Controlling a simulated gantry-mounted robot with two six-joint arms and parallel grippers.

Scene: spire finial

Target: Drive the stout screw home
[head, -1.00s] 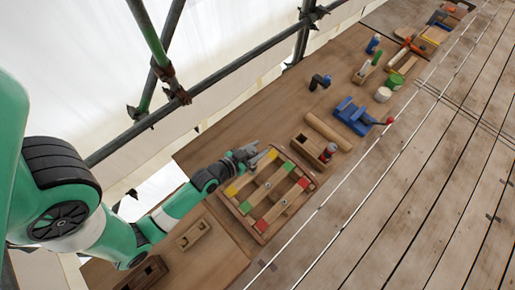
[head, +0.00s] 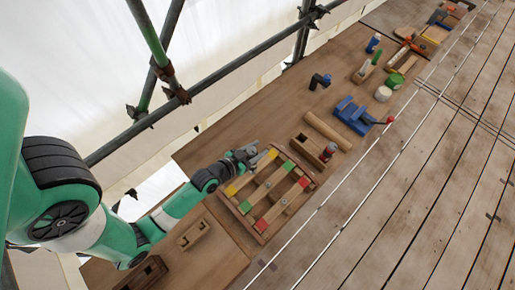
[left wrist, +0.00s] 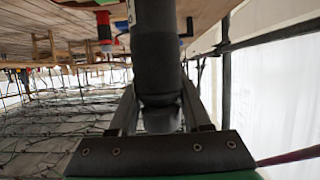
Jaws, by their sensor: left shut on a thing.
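My left gripper (head: 248,156) is at the upper left corner of a wooden frame (head: 262,231) with yellow, green and red blocks. In the left wrist view my left gripper (left wrist: 156,98) is shut on a dark, thick cylindrical tool (left wrist: 155,45), which runs up out of the picture. The tool's working end is hidden. Small grey round spots, perhaps screw heads, show on the frame's bars, one of them near the right (head: 284,202). I cannot tell which is the stout screw. My right gripper is not in view.
Right of the frame stand an open wooden box (head: 305,147), a red-topped item (head: 328,152), a wooden roller (head: 328,131) and a blue vise (head: 351,116). A small slotted wooden block (head: 193,234) lies at lower left. Scaffold pipes (head: 200,84) run behind the bench.

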